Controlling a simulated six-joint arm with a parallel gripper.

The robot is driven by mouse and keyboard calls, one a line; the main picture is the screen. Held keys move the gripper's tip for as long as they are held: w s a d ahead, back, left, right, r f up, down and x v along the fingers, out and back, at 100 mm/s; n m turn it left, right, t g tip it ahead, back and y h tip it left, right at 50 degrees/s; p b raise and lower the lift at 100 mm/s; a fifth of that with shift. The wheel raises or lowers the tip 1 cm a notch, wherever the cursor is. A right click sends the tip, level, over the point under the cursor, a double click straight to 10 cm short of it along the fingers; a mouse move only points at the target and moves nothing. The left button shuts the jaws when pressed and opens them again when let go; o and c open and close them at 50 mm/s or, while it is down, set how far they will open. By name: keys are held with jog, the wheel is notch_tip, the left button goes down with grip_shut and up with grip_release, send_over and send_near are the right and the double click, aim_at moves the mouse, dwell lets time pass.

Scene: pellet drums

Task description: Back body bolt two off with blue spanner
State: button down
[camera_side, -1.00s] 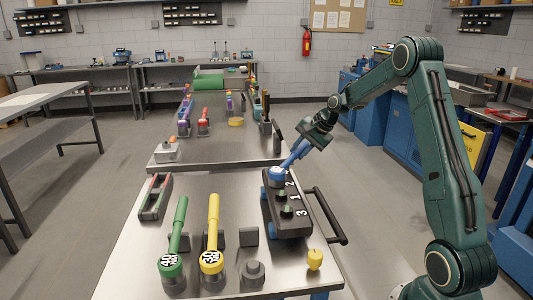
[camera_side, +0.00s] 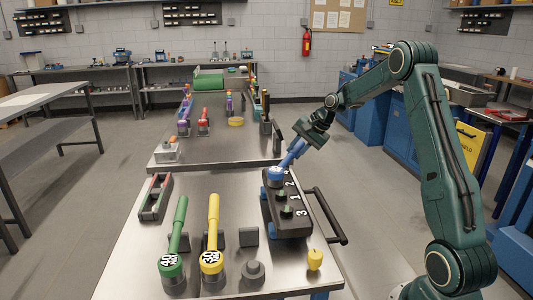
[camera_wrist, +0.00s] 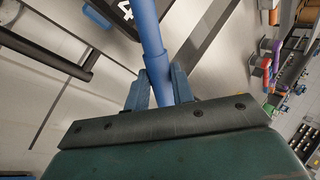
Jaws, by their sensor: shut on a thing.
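The dark bolt block (camera_side: 287,219) stands on the near bench, with numbers 1, 2 and 3 beside its bolt places. In the wrist view the blue handle (camera_wrist: 150,35) runs between the two fingers (camera_wrist: 159,90).
A green spanner (camera_side: 178,235) and a yellow spanner (camera_side: 213,230) stand in holders at front left. A grey empty holder (camera_side: 253,272) and a small yellow item (camera_side: 315,259) are near the front edge. A tray (camera_side: 155,197) lies at left. A black handle bar flanks the block's right.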

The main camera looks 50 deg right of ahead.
jog(key=shift+w+a+n+g+y, duration=0.15)
jog(key=shift+w+a+n+y, duration=0.15)
jog(key=shift+w+n, duration=0.35)
jog(key=shift+w+a+n+g+y, duration=0.15)
jog(key=shift+w+n+y, duration=0.15)
jog(key=shift+w+n, duration=0.35)
jog(key=shift+w+a+n+g+y, duration=0.1)
jog(key=shift+w+a+n+y, duration=0.25)
jog(key=shift+w, duration=0.45)
dwell(1.8)
jog(key=shift+w+a+n+g+y, duration=0.35)
jog(key=shift+w+a+n, duration=0.25)
jog(key=shift+w+n, duration=0.35)
jog(key=shift+w+a+n+g+y, duration=0.25)
jog(key=shift+w+a+n+y, duration=0.25)
jog(key=shift+w+n, duration=0.4)
dwell(2.2)
